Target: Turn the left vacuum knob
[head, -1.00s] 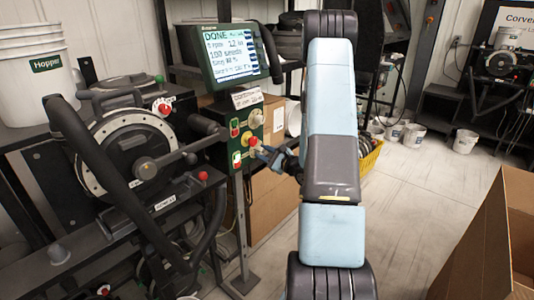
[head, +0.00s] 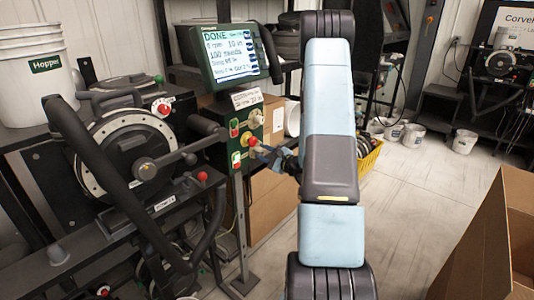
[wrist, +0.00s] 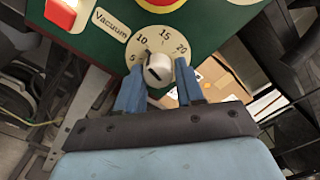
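The left vacuum knob (wrist: 158,68) is a small white knob on a cream dial marked 5, 10, 15 and 20, beside a "Vacuum" label (wrist: 111,24). Its dark pointer lies near 10. My gripper (wrist: 160,72) has its two blue fingers on either side of the knob, close against it, and appears shut on it. In the head view my gripper (head: 267,154) is at the lower part of the green panel, and its fingers largely hide this knob there.
The green control panel (head: 240,128) stands on a post under the display (head: 229,55), which reads DONE. A red and yellow button (head: 251,141) sits just above my gripper. The seed meter (head: 125,150) is at left. An open cardboard box (head: 490,240) is at lower right.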

